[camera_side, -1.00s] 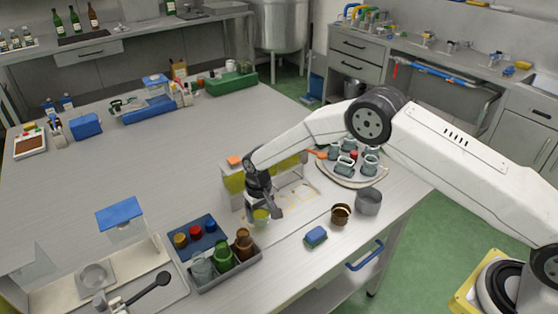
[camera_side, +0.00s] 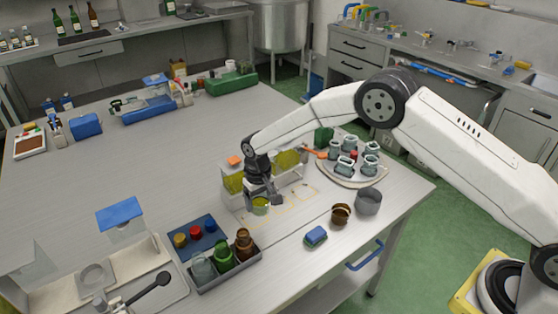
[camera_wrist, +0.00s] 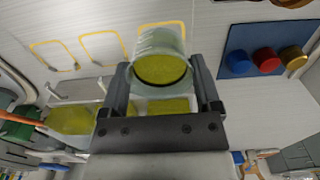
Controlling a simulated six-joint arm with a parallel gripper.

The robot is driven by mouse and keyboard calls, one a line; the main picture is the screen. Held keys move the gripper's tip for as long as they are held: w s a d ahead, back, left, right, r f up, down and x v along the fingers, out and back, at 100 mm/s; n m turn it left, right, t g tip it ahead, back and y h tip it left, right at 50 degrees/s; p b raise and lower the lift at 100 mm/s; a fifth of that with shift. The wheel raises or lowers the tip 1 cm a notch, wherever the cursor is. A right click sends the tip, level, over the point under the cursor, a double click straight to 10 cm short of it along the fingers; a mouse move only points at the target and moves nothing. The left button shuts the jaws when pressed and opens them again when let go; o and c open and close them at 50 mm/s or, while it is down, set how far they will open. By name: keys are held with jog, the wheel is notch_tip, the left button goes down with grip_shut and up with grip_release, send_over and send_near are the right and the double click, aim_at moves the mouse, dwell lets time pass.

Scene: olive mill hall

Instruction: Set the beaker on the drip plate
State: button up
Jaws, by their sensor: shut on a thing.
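The beaker (camera_side: 260,206) is clear and holds yellow-green liquid. My gripper (camera_side: 265,197) is shut on it, with a finger on each side in the wrist view (camera_wrist: 160,72). The beaker (camera_wrist: 160,50) appears in front of one of several yellow outlines (camera_wrist: 104,46) marked on the pale surface. I cannot tell for sure which part is the drip plate, nor whether the beaker touches the surface. A dispenser with yellow-green tanks (camera_side: 288,159) stands just behind my gripper; its tanks also show in the wrist view (camera_wrist: 72,120).
A grey crate (camera_side: 256,258) of bottles and a blue mat (camera_side: 193,226) with caps lie at front left. A brown cup (camera_side: 340,214), a grey pot (camera_side: 368,201) and a blue sponge (camera_side: 316,236) stand to the right. A round tray (camera_side: 350,181) holds several cups.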

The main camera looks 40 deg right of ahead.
jog(key=s+d, duration=0.1)
jog(key=d, duration=0.2)
jog(key=s+d, duration=0.1)
jog(key=d, duration=0.2)
jog(key=s+d, duration=0.1)
jog(key=d, duration=0.2)
jog(key=shift+s+d+f, duration=0.25)
jog(key=shift+f, duration=0.1)
jog(key=shift+f, duration=0.2)
jog(key=shift+f, duration=2.4)
jog(key=shift+f, duration=0.35)
jog(key=o, duration=0.9)
